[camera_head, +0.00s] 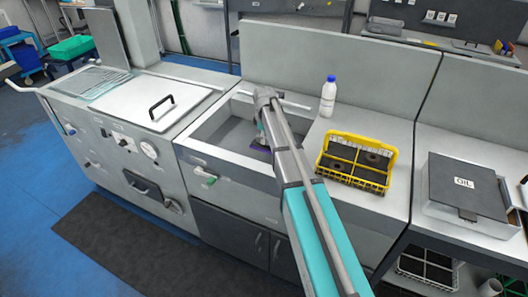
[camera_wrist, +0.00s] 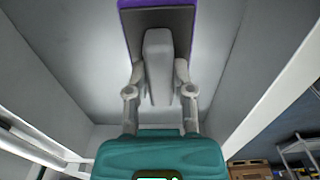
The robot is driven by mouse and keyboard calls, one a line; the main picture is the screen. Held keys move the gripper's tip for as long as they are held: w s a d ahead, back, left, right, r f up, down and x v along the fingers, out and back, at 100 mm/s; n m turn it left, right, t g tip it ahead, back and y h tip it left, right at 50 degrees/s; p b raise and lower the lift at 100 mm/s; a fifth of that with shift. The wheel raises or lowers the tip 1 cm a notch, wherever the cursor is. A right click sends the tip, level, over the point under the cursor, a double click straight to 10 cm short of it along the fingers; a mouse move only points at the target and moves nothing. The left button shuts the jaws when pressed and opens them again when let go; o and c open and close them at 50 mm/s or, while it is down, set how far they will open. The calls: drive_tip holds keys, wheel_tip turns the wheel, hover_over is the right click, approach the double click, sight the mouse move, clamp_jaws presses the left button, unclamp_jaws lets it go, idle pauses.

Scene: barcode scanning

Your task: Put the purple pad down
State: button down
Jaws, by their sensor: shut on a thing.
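The purple pad (camera_head: 260,149) shows as a small purple patch inside the sink (camera_head: 208,142) in the head view, mostly hidden by my arm. In the wrist view the pad (camera_wrist: 160,3) is at the top, with purple edges, a dark layer and a grey block-like grip. My gripper (camera_wrist: 158,78) is shut on that grey grip, one finger on each side. The pad is within the sink's walls; I cannot tell whether it touches the bottom.
A white bottle with a blue cap (camera_head: 328,96) stands behind the sink on the right. A yellow crate (camera_head: 387,152) with dark inserts sits right of my arm. A box marked OIL (camera_head: 465,184) is farther right. A lidded machine (camera_head: 130,130) adjoins the sink's left side.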

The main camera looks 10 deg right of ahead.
sight(263, 146)
drive_tip(key=shift+w+a+f, duration=0.15)
drive_tip(key=shift+w+f, duration=0.25)
drive_tip(key=shift+f, duration=0.1)
drive_tip(key=shift+w+a+f+b, duration=0.15)
drive_tip(key=shift+w+f+b, duration=0.35)
drive_tip(key=shift+f+b, duration=0.35)
drive_tip(key=shift+s+f+b, duration=0.1)
drive_tip(key=shift+f+b, duration=1.15)
drive_tip(key=shift+b, duration=0.15)
drive_tip(key=shift+f+b, duration=0.6)
drive_tip(key=shift+c, duration=2.4)
unclamp_jaws()
drive_tip(key=shift+r, duration=0.25)
